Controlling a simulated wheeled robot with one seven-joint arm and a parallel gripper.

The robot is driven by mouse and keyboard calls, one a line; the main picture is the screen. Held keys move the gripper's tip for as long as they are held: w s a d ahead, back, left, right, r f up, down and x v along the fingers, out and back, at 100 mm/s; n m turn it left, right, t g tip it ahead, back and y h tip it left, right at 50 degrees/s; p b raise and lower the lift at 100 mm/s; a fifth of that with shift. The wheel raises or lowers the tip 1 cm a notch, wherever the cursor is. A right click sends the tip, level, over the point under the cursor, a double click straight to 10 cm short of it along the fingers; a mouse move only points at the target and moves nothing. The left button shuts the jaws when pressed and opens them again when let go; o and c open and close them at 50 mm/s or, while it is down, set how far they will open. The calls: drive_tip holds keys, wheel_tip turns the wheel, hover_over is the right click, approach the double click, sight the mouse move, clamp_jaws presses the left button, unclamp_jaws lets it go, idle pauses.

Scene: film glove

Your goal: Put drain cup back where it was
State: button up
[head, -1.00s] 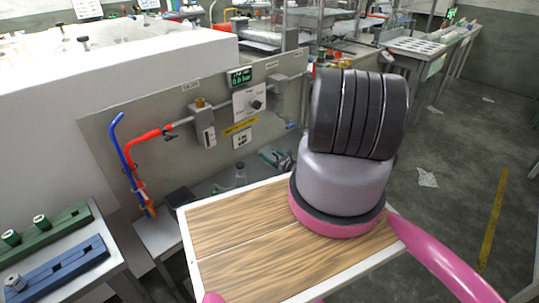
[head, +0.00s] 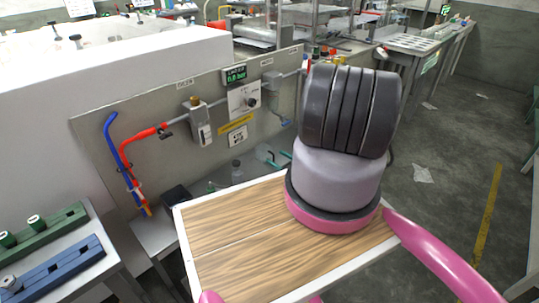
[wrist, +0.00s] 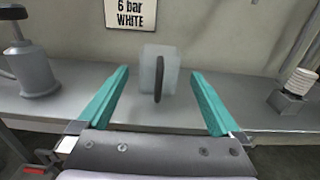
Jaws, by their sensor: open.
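The pale translucent cup (wrist: 169,68), which I take for the drain cup, has a dark upright handle facing me. It stands upright on a grey shelf (wrist: 235,112) in the wrist view. My gripper (wrist: 160,72) is open, its teal fingers to the left and right of the cup with clear gaps on both sides. In the head view my gripper (head: 272,157) is small and partly hidden behind my arm. I cannot make out the cup there.
In the wrist view, a grey bottle-like object (wrist: 37,72) stands left and a ribbed white fitting (wrist: 297,84) right. A "6 bar WHITE" sign (wrist: 130,13) hangs behind. In the head view, a grey panel (head: 160,115) carries red and blue hoses and a gauge.

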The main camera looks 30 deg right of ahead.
drive_tip(key=v, duration=0.4)
idle(0.5)
